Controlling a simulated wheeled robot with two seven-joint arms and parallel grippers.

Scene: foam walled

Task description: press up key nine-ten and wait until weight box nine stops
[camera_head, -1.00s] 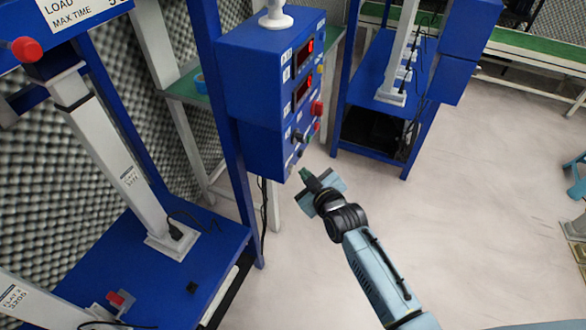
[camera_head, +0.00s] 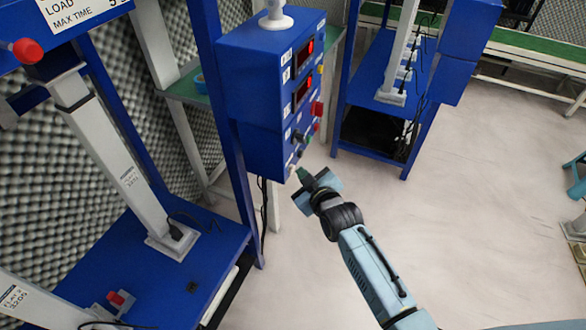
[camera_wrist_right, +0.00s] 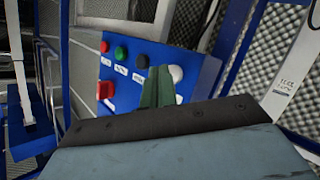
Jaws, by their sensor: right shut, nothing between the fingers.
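The blue control box (camera_head: 262,95) with two red displays stands at upper centre in the head view. Its front carries a red switch (camera_head: 317,108) and several small buttons below. In the right wrist view the panel (camera_wrist_right: 125,85) shows a red button (camera_wrist_right: 104,47), a green button (camera_wrist_right: 121,53), a black knob (camera_wrist_right: 142,61) and a white knob (camera_wrist_right: 176,73). My right gripper (camera_head: 303,174) is shut and empty, its green fingertips close to the panel's lowest buttons; they also show in the wrist view (camera_wrist_right: 158,85). Contact cannot be told. Key labels are too small to read. My left gripper is out of view.
A blue test frame with white columns (camera_head: 118,165) and a blue base plate (camera_head: 215,250) stands at the left. Another blue frame (camera_head: 372,80) stands behind, right of the box. The pale floor (camera_head: 480,190) at right is mostly clear.

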